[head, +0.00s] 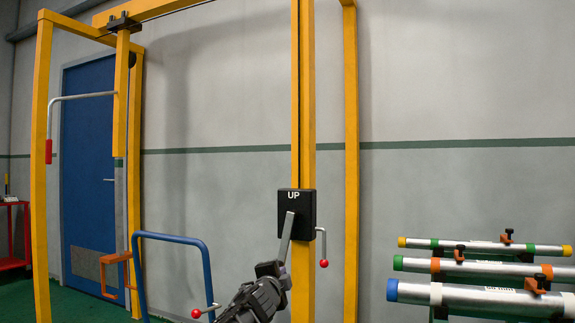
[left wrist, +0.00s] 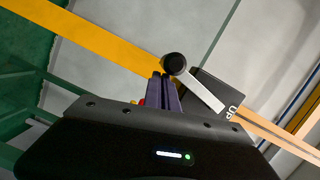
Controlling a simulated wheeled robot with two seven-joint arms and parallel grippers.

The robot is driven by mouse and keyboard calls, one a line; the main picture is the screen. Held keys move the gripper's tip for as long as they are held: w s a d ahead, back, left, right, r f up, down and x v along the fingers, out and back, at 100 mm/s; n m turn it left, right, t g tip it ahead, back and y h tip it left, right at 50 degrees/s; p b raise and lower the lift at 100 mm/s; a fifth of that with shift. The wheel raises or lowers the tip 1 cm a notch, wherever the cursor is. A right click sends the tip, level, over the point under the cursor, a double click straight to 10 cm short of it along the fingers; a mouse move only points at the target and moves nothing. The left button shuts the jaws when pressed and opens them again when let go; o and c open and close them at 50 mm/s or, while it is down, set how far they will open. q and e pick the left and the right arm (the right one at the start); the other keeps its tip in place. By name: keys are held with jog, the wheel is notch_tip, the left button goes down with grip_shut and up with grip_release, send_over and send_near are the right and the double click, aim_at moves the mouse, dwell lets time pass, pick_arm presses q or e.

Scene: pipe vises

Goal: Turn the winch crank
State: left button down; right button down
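The winch (head: 296,212) is a black box marked UP on a yellow post. Its grey crank arm (head: 287,238) slants down from the box to a dark handle at my left gripper (head: 274,272). In the left wrist view the crank arm (left wrist: 206,95) runs from the box (left wrist: 222,88) to a round black handle (left wrist: 174,64). My left gripper's fingers (left wrist: 165,80) lie close together, with only a thin slit between them, just below this handle. They look shut beside it, not around it; whether they touch it is unclear. My right gripper is out of view.
A small red-knobbed lever (head: 322,248) sits right of the post. A blue tube frame (head: 175,238) with another red-knobbed lever (head: 205,310) stands to the left. Several metal pipes (head: 480,270) lie on a rack at right. A yellow frame stands before a blue door (head: 88,170).

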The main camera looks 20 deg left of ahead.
pick_arm(q)
jog(key=shift+a+f, duration=0.1)
jog(key=shift+a, duration=0.55)
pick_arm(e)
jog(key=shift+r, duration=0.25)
pick_arm(q)
jog(key=shift+f, duration=0.1)
